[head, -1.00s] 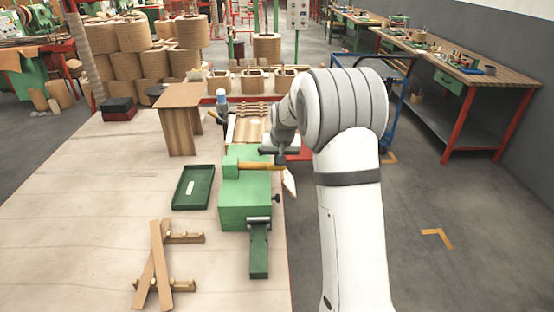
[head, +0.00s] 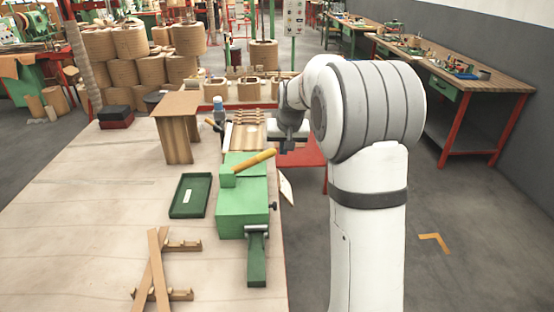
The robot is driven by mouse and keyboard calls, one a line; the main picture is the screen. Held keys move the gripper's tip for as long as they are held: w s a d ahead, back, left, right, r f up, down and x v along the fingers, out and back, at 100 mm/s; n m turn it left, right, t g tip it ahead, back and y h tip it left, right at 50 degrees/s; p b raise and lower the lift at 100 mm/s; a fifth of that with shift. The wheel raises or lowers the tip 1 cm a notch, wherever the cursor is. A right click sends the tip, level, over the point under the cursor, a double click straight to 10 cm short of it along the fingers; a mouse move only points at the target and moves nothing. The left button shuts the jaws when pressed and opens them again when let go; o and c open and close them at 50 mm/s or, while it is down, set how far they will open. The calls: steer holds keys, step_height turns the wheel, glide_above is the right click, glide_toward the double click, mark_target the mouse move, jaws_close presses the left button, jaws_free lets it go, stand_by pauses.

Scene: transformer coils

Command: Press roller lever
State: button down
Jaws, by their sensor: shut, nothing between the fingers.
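A green press-like block (head: 243,209) stands near the right edge of the wooden table. On its far end is a wooden handle (head: 254,161), slanting up to the right; I take it for the roller lever, but the roller itself is not distinguishable. A green bar (head: 257,262) sticks out from the block's near end. My gripper (head: 290,146) is shut and small in view, just to the right of the handle and apart from it in the picture. The fingertips are hard to make out.
A green tray (head: 191,196), crossed wooden strips (head: 158,262) and a small wooden stand (head: 176,129) lie left of the block. A white pointed piece (head: 287,190) shows at the table's right edge. Workbenches (head: 470,84) line the right wall.

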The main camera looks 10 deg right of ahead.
steer(key=shift+s+d+r, duration=0.25)
steer(key=shift+s+r, duration=0.15)
steer(key=shift+r, duration=0.4)
steer(key=shift+s+d+r, duration=0.2)
steer(key=shift+s+r, duration=0.2)
steer(key=shift+r, duration=0.4)
steer(key=s+a+f, duration=0.1)
steer(key=s+a, duration=0.1)
steer(key=s, duration=0.9)
steer(key=s+a+f+n+g, duration=0.1)
steer(key=s+a, duration=0.1)
steer(key=s, duration=0.9)
steer(key=s+a+f+n, duration=0.1)
steer(key=s+a, duration=0.2)
steer(key=s, duration=0.9)
steer(key=shift+f+g, duration=0.3)
steer(key=shift+f, duration=0.05)
